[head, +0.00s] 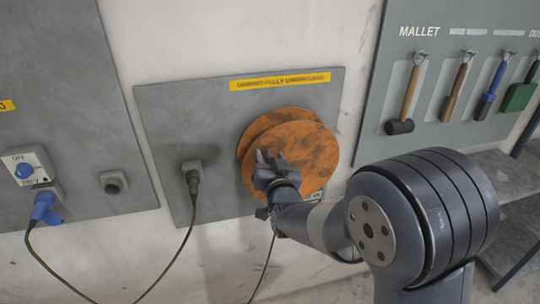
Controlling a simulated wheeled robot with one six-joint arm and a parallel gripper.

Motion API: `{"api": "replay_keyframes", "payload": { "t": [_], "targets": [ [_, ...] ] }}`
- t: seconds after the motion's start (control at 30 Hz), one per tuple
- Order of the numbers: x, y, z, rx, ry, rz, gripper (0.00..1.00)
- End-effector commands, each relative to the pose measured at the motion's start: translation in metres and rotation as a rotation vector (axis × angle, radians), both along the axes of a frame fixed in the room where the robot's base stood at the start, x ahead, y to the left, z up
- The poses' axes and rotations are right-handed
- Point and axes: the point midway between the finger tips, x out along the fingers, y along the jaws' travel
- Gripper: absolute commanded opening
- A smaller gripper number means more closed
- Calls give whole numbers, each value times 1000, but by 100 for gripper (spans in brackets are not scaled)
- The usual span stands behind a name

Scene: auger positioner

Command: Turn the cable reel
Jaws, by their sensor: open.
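The cable reel (312,143) is an orange, dark-smudged double disc on a grey wall panel (165,115). My gripper (268,160) is in front of the reel's left-centre part. Its jaws are open, and I see nothing held between them. I cannot tell whether the fingers touch the reel. My gripper and wrist hide the reel's lower-left part and any handle there. A dark cable (264,268) hangs down below the reel. A yellow label (280,81) is above the reel.
A black plug (193,178) with a cable sits left of the reel. A tool board with a mallet (404,100) and brushes hangs at right, above grey shelves (510,185).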

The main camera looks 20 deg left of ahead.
Motion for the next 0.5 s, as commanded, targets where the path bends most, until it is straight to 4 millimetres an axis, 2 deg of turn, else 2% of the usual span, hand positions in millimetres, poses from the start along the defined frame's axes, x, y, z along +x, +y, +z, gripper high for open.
{"api": "replay_keyframes", "payload": {
  "t": [0.3,0.5],
  "targets": [
    [2,1,0,0,0,0,46],
    [2,1,0,0,0,0,31]
  ]
}}
